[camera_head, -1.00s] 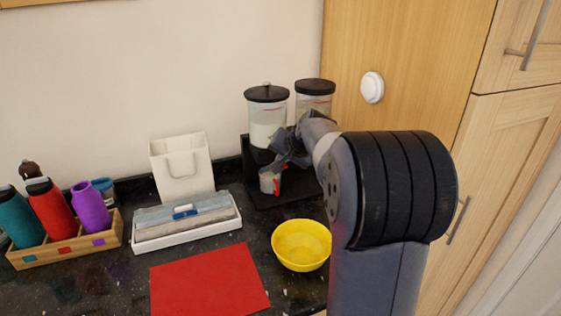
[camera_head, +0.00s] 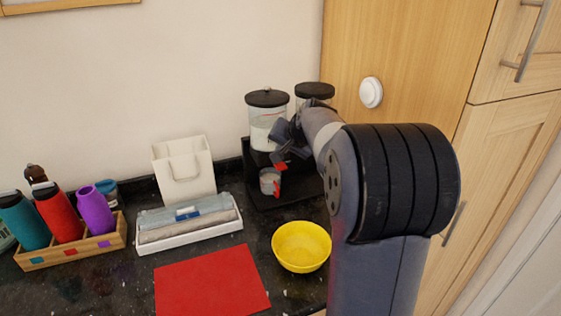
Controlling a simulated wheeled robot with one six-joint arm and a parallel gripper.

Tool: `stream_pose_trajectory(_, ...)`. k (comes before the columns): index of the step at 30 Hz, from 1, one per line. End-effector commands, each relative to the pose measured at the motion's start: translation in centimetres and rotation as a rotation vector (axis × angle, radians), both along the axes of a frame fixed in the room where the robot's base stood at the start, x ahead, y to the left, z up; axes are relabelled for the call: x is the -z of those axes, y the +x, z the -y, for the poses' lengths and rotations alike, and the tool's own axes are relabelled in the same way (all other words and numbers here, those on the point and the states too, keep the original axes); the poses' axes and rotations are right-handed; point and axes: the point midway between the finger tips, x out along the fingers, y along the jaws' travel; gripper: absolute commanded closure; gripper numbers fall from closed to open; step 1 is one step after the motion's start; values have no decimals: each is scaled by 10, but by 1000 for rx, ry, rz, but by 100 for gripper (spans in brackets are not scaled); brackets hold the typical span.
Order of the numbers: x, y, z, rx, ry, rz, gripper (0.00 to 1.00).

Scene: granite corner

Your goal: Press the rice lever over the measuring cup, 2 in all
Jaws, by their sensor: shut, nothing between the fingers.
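A black dispenser stand with two clear, black-lidded canisters stands at the back of the counter. The left canister (camera_head: 266,122) holds a whitish fill; the right one (camera_head: 314,92) is mostly hidden by my arm. A small measuring cup (camera_head: 268,181) with a red part beside it stands on the stand's base, below the left canister. My gripper (camera_head: 282,157) is shut and empty, just in front of the stand, above the cup. A red piece shows near its tips. The lever is hidden or too small to tell, and I cannot tell whether the gripper touches it.
A yellow bowl (camera_head: 301,246) and a red mat (camera_head: 212,283) lie in front of the stand. A white tray with folded cloths (camera_head: 189,224), a white bag (camera_head: 184,168) and a wooden bottle holder (camera_head: 71,252) are to the left. A wooden cabinet (camera_head: 398,60) borders the right.

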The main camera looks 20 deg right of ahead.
Motion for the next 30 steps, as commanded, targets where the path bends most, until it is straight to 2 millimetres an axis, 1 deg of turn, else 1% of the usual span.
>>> stream_pose_trajectory(1,-10,0,0,0,0,0,100)
stream_pose_trajectory(6,-26,0,0,-1,-1,0,100)
stream_pose_trajectory(8,-29,0,0,-1,-1,0,100)
stream_pose_trajectory(30,-29,0,0,-1,-1,0,100)
